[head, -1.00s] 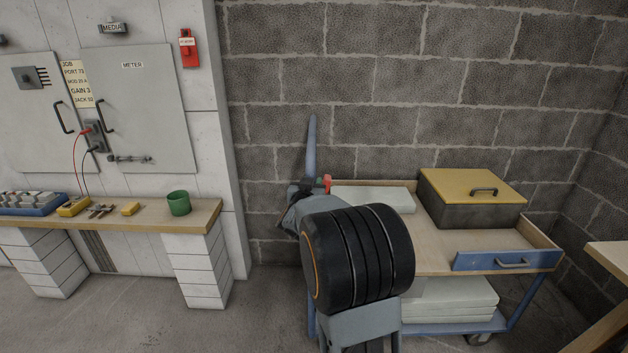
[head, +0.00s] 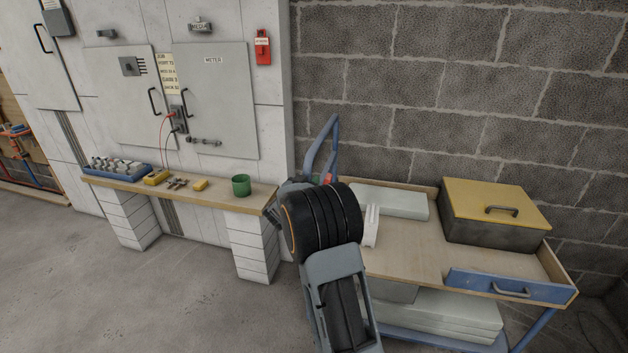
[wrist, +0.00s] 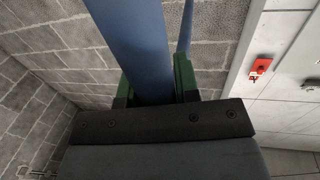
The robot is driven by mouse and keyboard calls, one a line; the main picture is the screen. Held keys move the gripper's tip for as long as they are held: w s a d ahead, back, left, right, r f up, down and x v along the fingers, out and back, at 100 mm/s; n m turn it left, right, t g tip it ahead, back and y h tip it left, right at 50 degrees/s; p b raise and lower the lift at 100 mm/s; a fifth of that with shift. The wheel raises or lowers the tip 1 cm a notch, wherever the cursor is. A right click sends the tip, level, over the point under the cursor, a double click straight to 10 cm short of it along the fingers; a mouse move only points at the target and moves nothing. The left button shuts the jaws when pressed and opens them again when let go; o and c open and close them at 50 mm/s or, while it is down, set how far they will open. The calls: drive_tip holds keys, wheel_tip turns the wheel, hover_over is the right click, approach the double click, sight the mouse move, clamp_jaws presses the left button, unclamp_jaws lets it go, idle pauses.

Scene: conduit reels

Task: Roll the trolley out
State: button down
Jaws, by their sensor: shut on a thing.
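The trolley (head: 410,250) has a wooden top, a blue frame and a lower shelf, and stands against the grey block wall. Its blue push handle (head: 313,150) rises at the left end; the handle bar also fills the upper middle of the wrist view (wrist: 137,40). In the wrist view my gripper (wrist: 155,88) has its green-padded fingers on either side of the blue bar and is shut on it.
On the trolley are a yellow-lidded box (head: 495,210), pale slabs (head: 390,201), a white part (head: 371,226) and a blue-fronted drawer (head: 510,287). A bench (head: 225,194) with a green cup (head: 241,185) stands left. Open floor (head: 190,300) lies in front of the bench.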

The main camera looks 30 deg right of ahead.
drive_tip(key=shift+w+a+r, duration=0.15)
drive_tip(key=shift+w+a, duration=0.4)
drive_tip(key=shift+w, duration=0.1)
drive_tip(key=c, duration=0.8)
unclamp_jaws()
drive_tip(key=shift+c, duration=0.2)
drive_tip(key=shift+a, duration=0.1)
drive_tip(key=p+v, duration=0.1)
drive_tip(key=v, duration=1.2)
drive_tip(key=shift+s+a, duration=0.2)
drive_tip(key=shift+s, duration=0.05)
